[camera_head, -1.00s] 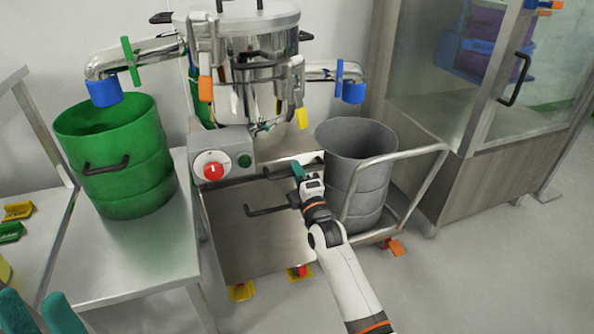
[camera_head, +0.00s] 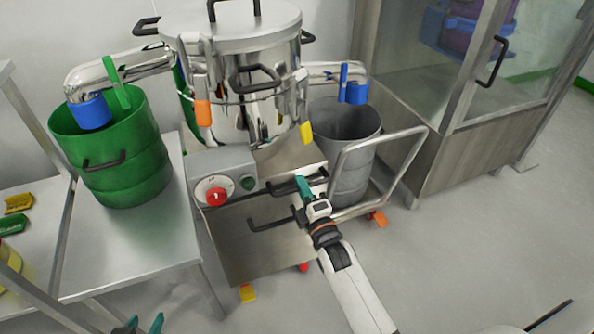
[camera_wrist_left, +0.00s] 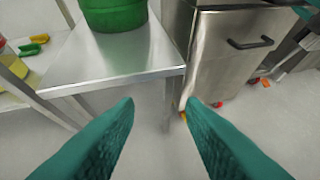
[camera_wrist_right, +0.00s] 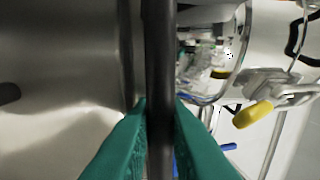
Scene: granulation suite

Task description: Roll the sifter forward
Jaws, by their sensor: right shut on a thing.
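The sifter (camera_head: 236,62) is a steel vessel with a lid and two side outlets, standing on a wheeled steel cabinet (camera_head: 262,235). Its panel has a red knob (camera_head: 214,196). Red casters show under the cabinet. My right gripper (camera_head: 303,188) is shut on the upper black handle (camera_head: 286,186) at the cabinet's front; in the right wrist view the black bar (camera_wrist_right: 158,40) runs between its teal fingers (camera_wrist_right: 158,110). A lower handle (camera_head: 268,224) is free. My left gripper (camera_wrist_left: 160,105) is open and empty; only its fingertips show at the head view's bottom edge.
A green drum (camera_head: 125,170) stands on a steel table (camera_head: 130,245) close to the sifter's left side. A grey drum (camera_head: 350,170) on a cart (camera_head: 412,165) is at its right. A glass-fronted cabinet (camera_head: 450,165) stands behind right.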

